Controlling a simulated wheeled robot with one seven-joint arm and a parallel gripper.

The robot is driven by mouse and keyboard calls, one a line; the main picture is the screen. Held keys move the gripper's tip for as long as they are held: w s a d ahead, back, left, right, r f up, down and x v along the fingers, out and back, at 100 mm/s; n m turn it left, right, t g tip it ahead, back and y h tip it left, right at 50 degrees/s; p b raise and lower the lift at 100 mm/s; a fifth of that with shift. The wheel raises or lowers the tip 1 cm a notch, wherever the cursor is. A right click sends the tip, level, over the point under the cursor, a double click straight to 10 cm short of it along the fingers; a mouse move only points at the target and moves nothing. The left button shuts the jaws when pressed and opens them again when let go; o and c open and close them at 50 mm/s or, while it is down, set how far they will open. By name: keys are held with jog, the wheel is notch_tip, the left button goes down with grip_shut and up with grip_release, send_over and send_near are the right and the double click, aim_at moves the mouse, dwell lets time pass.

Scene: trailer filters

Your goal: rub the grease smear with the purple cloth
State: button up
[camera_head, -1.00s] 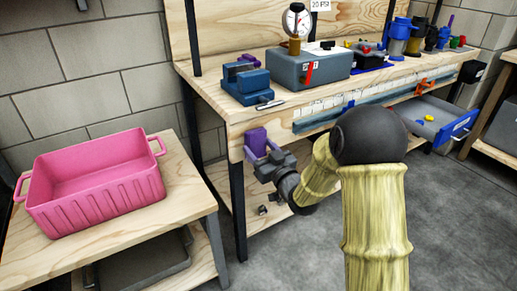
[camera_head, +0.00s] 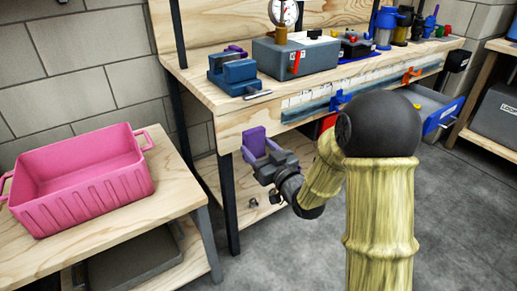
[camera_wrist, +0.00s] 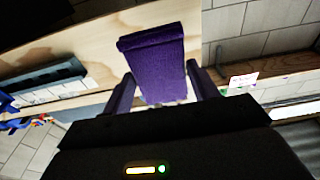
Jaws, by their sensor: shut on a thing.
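The purple cloth (camera_head: 254,141) is a folded pad in front of the left part of the workbench's front face in the head view. My gripper (camera_head: 266,158) is shut on it. In the wrist view the cloth (camera_wrist: 155,65) stands up between the two fingers of my gripper (camera_wrist: 163,88), with the bare wood of the bench beyond it. I cannot tell whether the cloth touches the wood. I cannot make out the grease smear in either view.
A blue vise (camera_head: 232,74) and a grey gauge box (camera_head: 295,60) stand on the workbench (camera_head: 190,82). A pink crate (camera_head: 90,190) sits on a low table at left. A drawer (camera_head: 440,110) stands open at right. Grey floor lies clear in front.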

jog(key=shift+b+v, duration=0.3)
jog(key=shift+v, duration=1.1)
jog(key=shift+r, duration=0.15)
